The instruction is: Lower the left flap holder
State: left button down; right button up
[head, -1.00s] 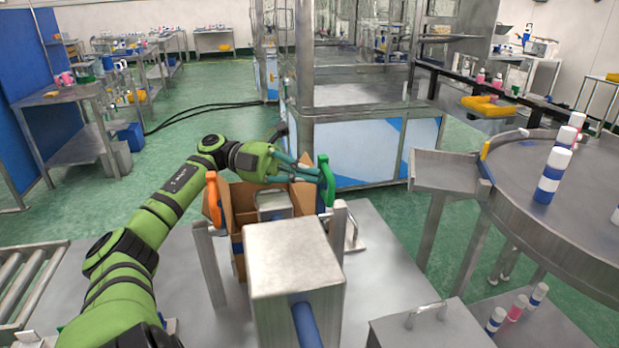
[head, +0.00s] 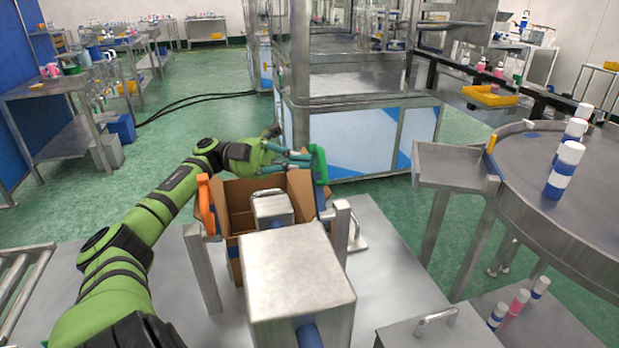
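An open brown cardboard box (head: 239,205) stands behind the steel block in the middle, its flaps outward. An orange flap holder (head: 206,205) is upright at its left side. A green flap holder (head: 320,165) is upright at its right side. My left arm reaches behind the box from the left. My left gripper (head: 301,160) has its teal fingers at the green holder, far from the orange one. The fingertips overlap the green holder in the picture; I cannot tell whether they grip it. My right gripper is out of view.
A large steel block (head: 296,272) stands in front of the box, partly hiding it. Steel posts (head: 202,270) flank it. A round steel table (head: 570,215) with white and blue bottles is at the right. A roller conveyor (head: 22,285) is at the left.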

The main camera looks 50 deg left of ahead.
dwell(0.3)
pick_arm(q)
jog(key=v, duration=0.7)
jog(key=shift+a, duration=0.2)
jog(key=shift+s, duration=0.1)
dwell(0.8)
